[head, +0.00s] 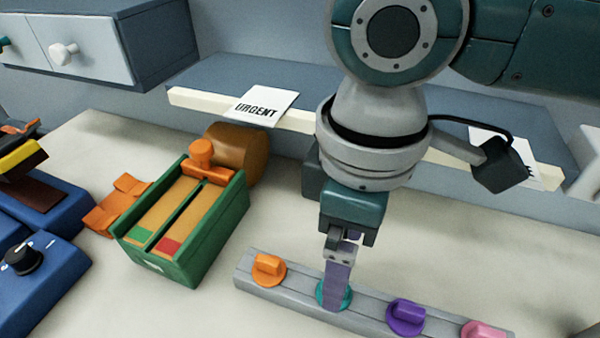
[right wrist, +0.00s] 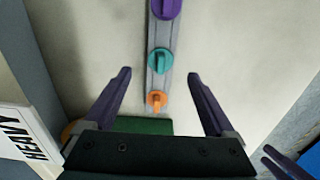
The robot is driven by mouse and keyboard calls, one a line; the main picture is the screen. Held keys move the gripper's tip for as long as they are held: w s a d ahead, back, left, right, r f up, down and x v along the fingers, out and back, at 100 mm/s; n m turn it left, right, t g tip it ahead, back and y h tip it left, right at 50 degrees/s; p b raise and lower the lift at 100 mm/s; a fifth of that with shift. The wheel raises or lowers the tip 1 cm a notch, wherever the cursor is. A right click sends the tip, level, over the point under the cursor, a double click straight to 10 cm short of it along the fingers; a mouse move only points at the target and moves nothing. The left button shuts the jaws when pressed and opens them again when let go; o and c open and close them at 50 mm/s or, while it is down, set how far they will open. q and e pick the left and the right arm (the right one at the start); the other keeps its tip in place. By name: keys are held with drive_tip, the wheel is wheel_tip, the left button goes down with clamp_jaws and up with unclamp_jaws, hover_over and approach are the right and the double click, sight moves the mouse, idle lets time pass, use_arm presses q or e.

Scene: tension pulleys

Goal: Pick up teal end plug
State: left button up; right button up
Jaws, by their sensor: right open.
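The teal end plug (head: 333,294) sits in the grey rail, second from the left, between an orange plug and a purple plug. My right gripper (head: 336,295) points down over it in the head view, and a finger hides the plug's middle. In the right wrist view the teal plug (right wrist: 160,61) shows upright on the rail, between and slightly beyond the open, empty fingers (right wrist: 159,73). My left gripper is out of the head view; dark purple finger-like parts (right wrist: 285,163) at the lower right of the wrist view may be its fingers.
The grey rail (head: 360,311) also holds orange (head: 268,268), purple (head: 405,316) and pink plugs (head: 482,330). A green box (head: 213,239) stands to its left, blue equipment (head: 50,285) farther left. A shelf with an URGENT card (head: 262,105) runs behind.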

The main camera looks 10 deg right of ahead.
drive_tip(key=f, duration=0.6)
drive_tip(key=shift+a+b, duration=0.2)
drive_tip(key=shift+b, duration=0.2)
drive_tip(key=shift+c, duration=0.3)
clamp_jaws()
